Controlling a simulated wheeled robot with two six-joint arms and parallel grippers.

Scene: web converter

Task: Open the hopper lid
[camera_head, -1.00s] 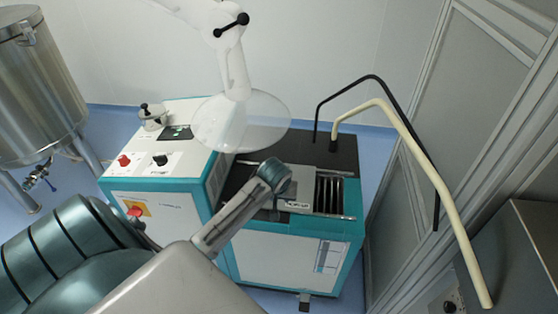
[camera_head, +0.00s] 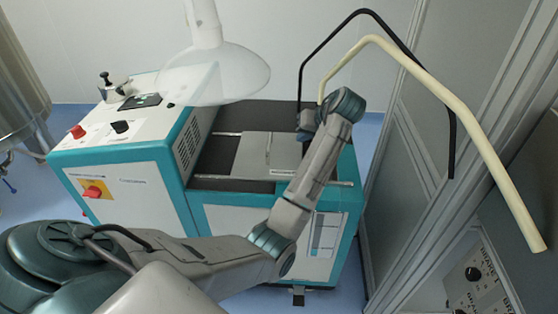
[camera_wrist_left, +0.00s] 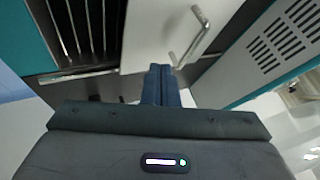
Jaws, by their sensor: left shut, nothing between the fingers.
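The teal and white machine (camera_head: 260,215) stands in the middle of the head view. On its dark top lies a flat grey metal plate (camera_head: 252,155), which looks like the hopper lid and lies flat. In the left wrist view this plate (camera_wrist_left: 145,35) carries a bent metal bar handle (camera_wrist_left: 190,40), with dark slats (camera_wrist_left: 85,25) beside it. My left gripper (camera_head: 305,128) is above the right part of the machine top, beside the plate. In the wrist view its fingers (camera_wrist_left: 161,85) are together and empty, just short of the handle. My arm hides part of the machine's right side.
A black bent rail (camera_head: 430,85) and a cream one (camera_head: 440,95) rise behind and right of the gripper. A translucent lamp-like disc (camera_head: 215,75) hangs above the machine. A red knob (camera_head: 77,131) and black knob (camera_head: 121,127) sit on the left panel.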

